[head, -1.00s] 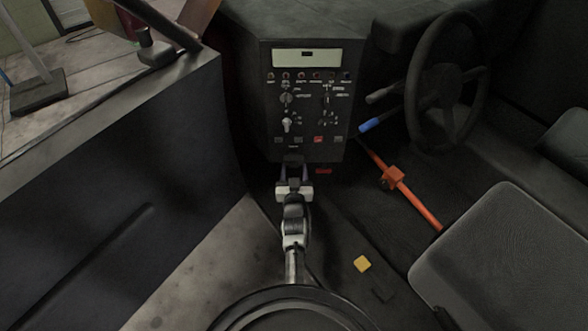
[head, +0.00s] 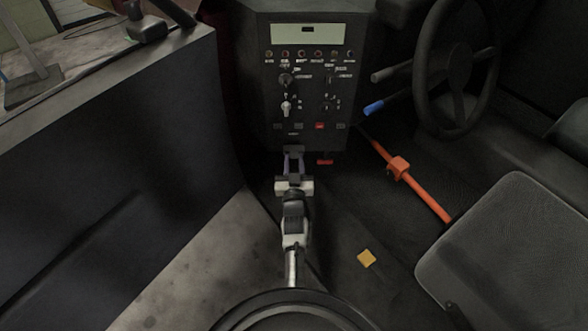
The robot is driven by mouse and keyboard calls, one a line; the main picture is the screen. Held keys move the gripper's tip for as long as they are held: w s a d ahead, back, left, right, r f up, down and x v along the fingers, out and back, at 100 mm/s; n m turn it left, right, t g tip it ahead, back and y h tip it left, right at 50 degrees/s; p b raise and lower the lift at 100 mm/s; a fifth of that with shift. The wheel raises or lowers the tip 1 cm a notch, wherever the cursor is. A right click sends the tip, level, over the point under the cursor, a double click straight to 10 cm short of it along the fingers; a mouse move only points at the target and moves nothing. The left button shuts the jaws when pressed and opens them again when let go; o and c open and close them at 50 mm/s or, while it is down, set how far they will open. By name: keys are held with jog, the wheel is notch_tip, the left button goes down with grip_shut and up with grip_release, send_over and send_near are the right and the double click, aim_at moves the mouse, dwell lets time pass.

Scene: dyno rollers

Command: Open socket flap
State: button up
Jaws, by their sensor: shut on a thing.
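The black control panel (head: 309,90) stands upright in the middle of the head view, with a display, a row of small lamps, knobs and a red switch. A small dark socket flap (head: 294,150) is at its lower edge. My gripper (head: 294,156) reaches up to it from below. Its two fingers are shut on the dark flap. The fingertips partly hide the flap, so its exact angle and the socket behind it cannot be made out.
A red piece (head: 325,162) sits just right of my gripper under the panel. An orange bar (head: 420,190) slants across the right floor. The steering wheel (head: 457,70) and a grey seat (head: 510,250) are to the right. A dark wall (head: 110,170) stands left. A yellow piece (head: 367,259) lies on the floor.

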jog(key=f+t+b, duration=0.1)
jog(key=b, duration=0.2)
jog(key=shift+b, duration=0.35)
jog(key=shift+r, duration=0.15)
jog(key=shift+s, duration=0.1)
